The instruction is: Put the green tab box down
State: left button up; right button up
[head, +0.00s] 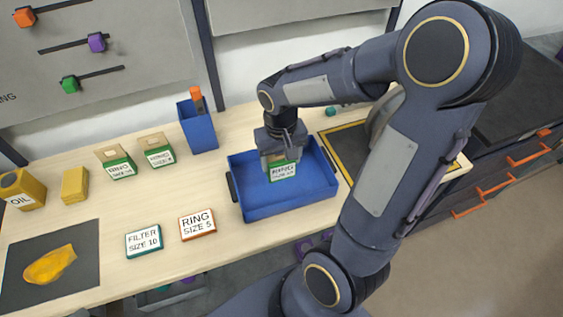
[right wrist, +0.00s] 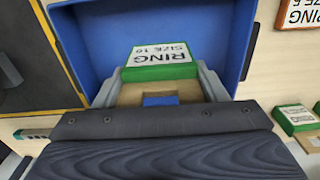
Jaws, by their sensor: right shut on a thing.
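My right gripper (head: 280,157) is shut on a green tab box (head: 283,172), over the inside of the blue tray (head: 297,207). In the right wrist view the box (right wrist: 160,66) has a green body, a tan tab and a white label reading RING SIZE 10. The two fingers of the right gripper (right wrist: 159,88) clasp its tab end from either side. The blue tray (right wrist: 215,25) shows behind and around it. I cannot tell whether the box touches the tray floor. My left gripper is not in view.
Two similar green boxes (head: 121,168) (head: 159,157) stand to the left. A blue bin (head: 198,130) stands behind the tray. A RING SIZE 5 box (head: 197,224) and a FILTER SIZE 10 box (head: 144,241) lie at the front. The tray looks otherwise empty.

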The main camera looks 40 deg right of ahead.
aim_at(281, 165)
jog(key=shift+w+d+f, duration=0.4)
jog(key=shift+w+f, duration=0.05)
jog(key=shift+f, duration=0.2)
jog(key=shift+w+d+f, duration=0.15)
jog(key=shift+f, duration=1.7)
jog(key=shift+f, duration=0.2)
jog(key=o, duration=1)
jog(key=shift+r, duration=0.1)
